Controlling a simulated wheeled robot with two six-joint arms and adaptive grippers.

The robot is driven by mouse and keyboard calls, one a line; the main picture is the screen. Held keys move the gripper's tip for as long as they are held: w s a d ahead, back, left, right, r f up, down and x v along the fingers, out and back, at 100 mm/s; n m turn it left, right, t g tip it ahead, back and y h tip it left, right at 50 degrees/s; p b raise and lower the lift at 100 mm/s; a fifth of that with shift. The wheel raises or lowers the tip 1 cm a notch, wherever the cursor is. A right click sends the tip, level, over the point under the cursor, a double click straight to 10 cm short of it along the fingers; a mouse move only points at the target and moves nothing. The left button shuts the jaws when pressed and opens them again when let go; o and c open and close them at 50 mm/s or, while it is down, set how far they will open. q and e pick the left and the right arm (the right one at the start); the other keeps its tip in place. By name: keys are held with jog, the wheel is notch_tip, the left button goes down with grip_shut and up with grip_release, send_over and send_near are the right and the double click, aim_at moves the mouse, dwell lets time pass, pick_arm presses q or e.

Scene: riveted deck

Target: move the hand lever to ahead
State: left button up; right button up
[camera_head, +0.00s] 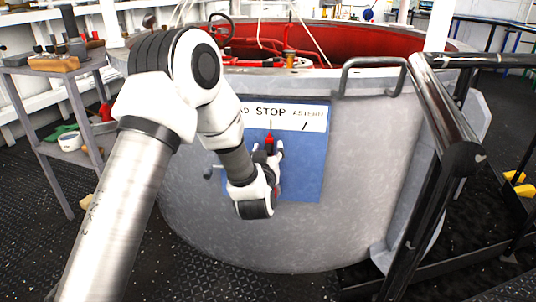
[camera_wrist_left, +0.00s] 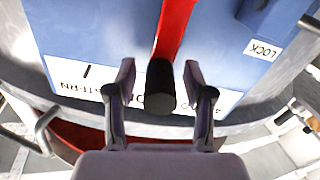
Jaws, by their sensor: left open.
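The hand lever (camera_head: 269,140) is red and stands upright under the STOP mark of a white label strip (camera_head: 285,115) on a blue panel (camera_head: 308,175). The strip reads ASTERN at right; my arm partly covers the word at its left end. My left gripper (camera_head: 267,152) is at the panel, fingers on either side of the lever. In the left wrist view the lever's red arm (camera_wrist_left: 176,25) ends in a black grip (camera_wrist_left: 160,85), which lies between the open fingers (camera_wrist_left: 160,75) with gaps on both sides. My right gripper is not in view.
The panel is on a large grey round housing (camera_head: 370,170) with a red interior. A grey handle bar (camera_head: 372,65) and black railing (camera_head: 440,110) stand at right. A LOCK label (camera_wrist_left: 264,50) shows on the panel. A cluttered grey side table (camera_head: 55,70) stands at left.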

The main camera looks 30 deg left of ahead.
pick_arm(q)
grip_shut()
jog(key=s+a+f+n, duration=0.1)
jog(key=s+a+n, duration=0.2)
jog(key=a+n, duration=0.2)
jog(key=shift+s+a+f+p, duration=0.15)
jog(key=shift+a+f+p, duration=0.25)
jog(key=shift+a, duration=0.45)
grip_release()
jog(key=shift+a, duration=0.1)
